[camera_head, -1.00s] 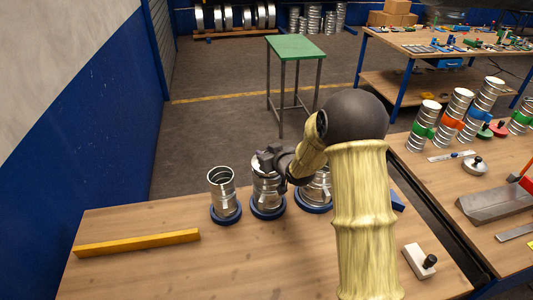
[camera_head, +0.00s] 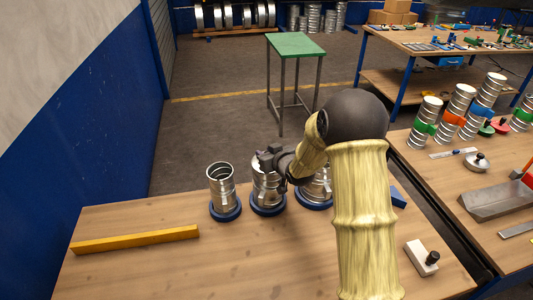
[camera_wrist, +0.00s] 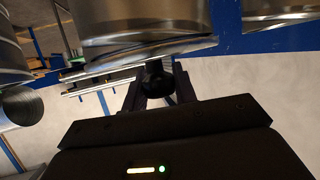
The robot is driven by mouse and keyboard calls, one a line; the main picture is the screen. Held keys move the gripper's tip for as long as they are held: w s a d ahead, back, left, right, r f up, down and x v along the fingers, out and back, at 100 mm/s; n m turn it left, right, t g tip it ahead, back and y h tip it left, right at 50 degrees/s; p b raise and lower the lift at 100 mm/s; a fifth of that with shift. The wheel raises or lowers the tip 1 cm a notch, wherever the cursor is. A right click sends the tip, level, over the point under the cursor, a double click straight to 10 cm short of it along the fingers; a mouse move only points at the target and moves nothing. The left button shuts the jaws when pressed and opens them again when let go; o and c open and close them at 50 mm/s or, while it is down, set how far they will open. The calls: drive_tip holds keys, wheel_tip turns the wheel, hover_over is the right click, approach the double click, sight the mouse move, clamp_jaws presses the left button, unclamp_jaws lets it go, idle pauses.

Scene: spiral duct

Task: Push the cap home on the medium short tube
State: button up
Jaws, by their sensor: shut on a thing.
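Three short metal tubes stand upright in blue ring bases on the near table. The middle one, the medium short tube (camera_head: 267,191), is at my gripper. My gripper (camera_head: 270,160) is at its top, reaching in from the right. In the wrist view, my gripper (camera_wrist: 156,85) is shut on a dark round knob (camera_wrist: 155,74), which appears to belong to the cap (camera_wrist: 150,52). The cap's rim shows just beyond the fingers. Whether the cap is seated or tilted on the tube cannot be told. The left tube (camera_head: 221,188) is open at the top. The right tube (camera_head: 316,188) is partly hidden by my arm.
A yellow bar (camera_head: 135,239) lies at the left of the table (camera_head: 215,265). A white block with a black knob (camera_head: 421,257) sits at the right front. The right table holds several capped or banded ducts (camera_head: 452,110) and a loose cap (camera_head: 477,162). A green stool (camera_head: 296,46) stands behind.

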drive_tip(key=o, duration=1.1)
drive_tip(key=shift+f, duration=0.1)
drive_tip(key=shift+o, duration=0.2)
drive_tip(key=shift+s, duration=0.1)
drive_tip(key=b+v, duration=0.3)
drive_tip(key=v, duration=1.4)
drive_tip(key=shift+b, duration=0.35)
drive_tip(key=shift+d, duration=0.1)
